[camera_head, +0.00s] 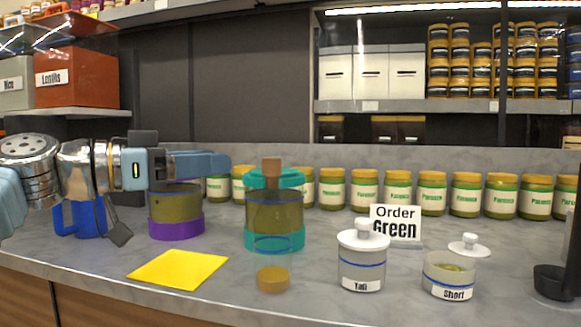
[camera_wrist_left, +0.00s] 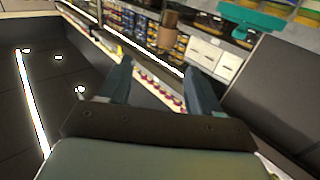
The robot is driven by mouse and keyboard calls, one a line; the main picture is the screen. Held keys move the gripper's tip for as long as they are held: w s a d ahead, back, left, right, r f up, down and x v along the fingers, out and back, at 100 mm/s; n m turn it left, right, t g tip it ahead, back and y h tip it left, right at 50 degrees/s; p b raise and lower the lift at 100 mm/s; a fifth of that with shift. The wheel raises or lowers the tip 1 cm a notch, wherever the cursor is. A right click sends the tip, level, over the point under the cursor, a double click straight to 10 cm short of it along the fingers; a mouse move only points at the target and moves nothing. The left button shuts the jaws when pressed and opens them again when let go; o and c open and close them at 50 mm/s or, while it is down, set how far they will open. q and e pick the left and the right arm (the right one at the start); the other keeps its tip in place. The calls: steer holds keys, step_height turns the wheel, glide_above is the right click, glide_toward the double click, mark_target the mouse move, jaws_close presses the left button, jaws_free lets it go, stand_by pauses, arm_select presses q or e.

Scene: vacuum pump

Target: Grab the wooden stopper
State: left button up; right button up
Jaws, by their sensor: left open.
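The wooden stopper (camera_head: 271,165) is a small brown block upright on top of the teal lid (camera_head: 273,179) of a glass jar with a teal base (camera_head: 274,238). My left gripper (camera_head: 226,163) is open and empty, to the left of the stopper at about its height, with a gap between them. In the left wrist view, a brown block that looks like the stopper (camera_wrist_left: 168,30) shows ahead of the open left fingers (camera_wrist_left: 160,78). A teal part (camera_wrist_left: 252,18) shows at the upper right there.
A purple-based jar (camera_head: 176,218) and a blue mug (camera_head: 84,220) stand below the left gripper. Several green jars (camera_head: 397,193) line the back.

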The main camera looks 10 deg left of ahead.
mark_target(272, 158)
arm_select(q)
steer(key=p+x, duration=0.1)
steer(key=x, duration=0.6)
steer(key=p+x, duration=0.1)
steer(key=x, duration=0.1)
steer(key=p+x, duration=0.1)
steer(key=x, duration=0.1)
steer(key=shift+w+a+f, duration=0.15)
steer(key=shift+w+a, duration=0.05)
steer(key=shift+w, duration=0.3)
steer(key=c, duration=1)
